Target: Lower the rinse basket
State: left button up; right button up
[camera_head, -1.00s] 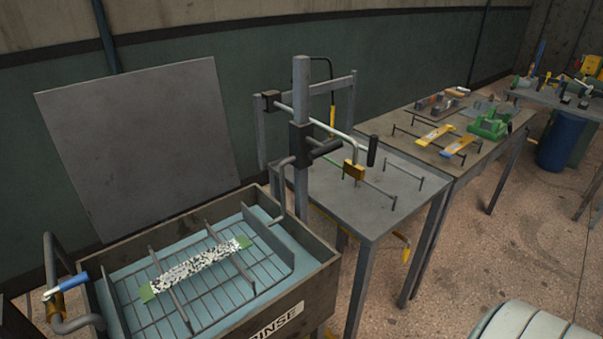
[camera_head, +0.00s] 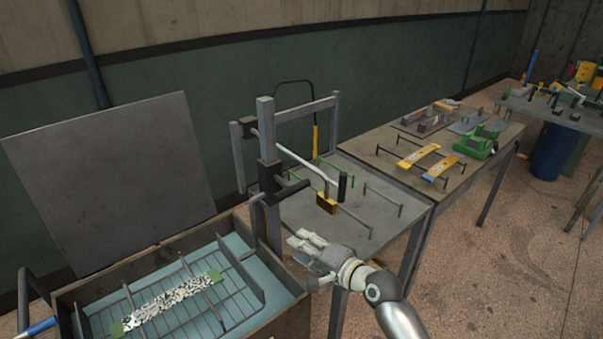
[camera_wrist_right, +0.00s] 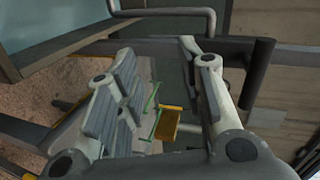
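The rinse basket (camera_head: 244,273) is a grey wire basket inside the brown rinse tank (camera_head: 290,322). A black-and-white speckled strip with green ends (camera_head: 172,300) lies on its wires. A grey post (camera_head: 268,170) rises behind the tank and carries a dark sliding block with a black handle (camera_head: 288,193). The handle also shows in the right wrist view (camera_wrist_right: 257,75). My right gripper (camera_head: 300,246) is open and empty, below the handle and right of the post. In the wrist view its fingers (camera_wrist_right: 160,78) are spread apart.
A grey lid panel (camera_head: 110,180) stands behind the tank. A small table (camera_head: 300,215) with a lever, yellow block (camera_head: 327,204) and rods stands beside the post. A longer bench (camera_head: 400,140) holds yellow strips and a green tool. Floor at the right is open.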

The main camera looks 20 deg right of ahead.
aim_at(273, 176)
jog(key=w+r+m+t, duration=0.1)
jog(key=r, duration=0.2)
jog(key=w+d+r+m+t, duration=0.1)
jog(key=r, duration=0.2)
jog(key=w+d+r+m+t, duration=0.1)
jog(key=w+r+m, duration=0.1)
jog(key=r, duration=0.2)
jog(key=shift+w+y, duration=0.1)
jog(key=shift+y, duration=0.2)
jog(key=shift+w+r, duration=0.2)
jog(key=shift+r, duration=0.05)
jog(key=shift+w+p, duration=0.35)
jog(key=p+x, duration=0.1)
jog(key=x, duration=0.8)
jog(key=shift+w+a+f, duration=0.15)
jog(key=shift+w+f, duration=0.05)
jog(key=shift+w, duration=0.05)
pick_arm(q)
jog(key=shift+s+a+r, duration=0.15)
jog(key=shift+r, duration=0.4)
jog(key=shift+s+a+r, duration=0.1)
jog(key=shift+r, duration=0.4)
pick_arm(e)
grip_shut()
